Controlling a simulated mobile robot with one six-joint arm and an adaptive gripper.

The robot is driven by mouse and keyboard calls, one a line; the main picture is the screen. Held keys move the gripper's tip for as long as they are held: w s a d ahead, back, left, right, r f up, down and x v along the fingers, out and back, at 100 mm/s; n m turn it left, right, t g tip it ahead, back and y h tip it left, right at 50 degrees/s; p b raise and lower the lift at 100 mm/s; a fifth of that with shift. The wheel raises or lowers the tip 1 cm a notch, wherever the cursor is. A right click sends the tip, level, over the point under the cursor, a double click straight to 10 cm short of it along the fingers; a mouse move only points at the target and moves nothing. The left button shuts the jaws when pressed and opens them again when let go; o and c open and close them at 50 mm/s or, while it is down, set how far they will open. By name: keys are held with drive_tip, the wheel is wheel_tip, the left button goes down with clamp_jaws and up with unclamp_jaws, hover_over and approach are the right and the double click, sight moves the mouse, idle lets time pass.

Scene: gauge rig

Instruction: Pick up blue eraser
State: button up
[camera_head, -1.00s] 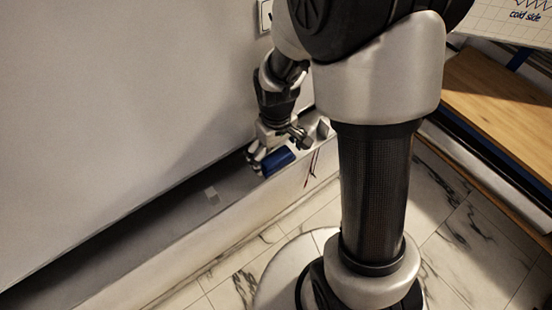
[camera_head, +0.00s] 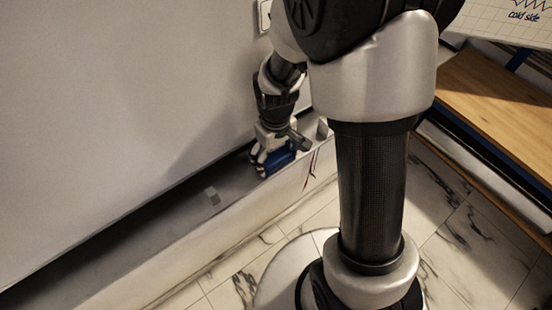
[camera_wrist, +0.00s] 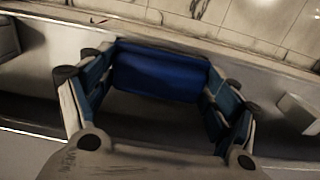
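The blue eraser (camera_wrist: 160,72) lies in the grey tray along the foot of the whiteboard. In the wrist view it fills the space between the fingertips of my gripper (camera_wrist: 162,80), with one finger at each end. The fingers are spread wide; I cannot tell whether the pads touch the eraser. In the head view my gripper (camera_head: 279,160) points down over the tray, and the eraser (camera_head: 281,159) shows partly between its fingers, the rest hidden by them.
A grey block (camera_head: 322,128) stands at the tray's right end. The whiteboard (camera_head: 110,90) rises close behind my gripper. A wooden table (camera_head: 495,90) is at right.

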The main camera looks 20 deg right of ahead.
sight(276, 156)
drive_tip(key=shift+s+f, duration=0.25)
drive_tip(key=shift+w+r, duration=0.1)
drive_tip(key=shift+r, duration=0.5)
drive_tip(key=c, duration=0.3)
wheel_tip(276, 156, up, 17)
drive_tip(key=p, duration=0.3)
drive_tip(key=shift+w, duration=0.15)
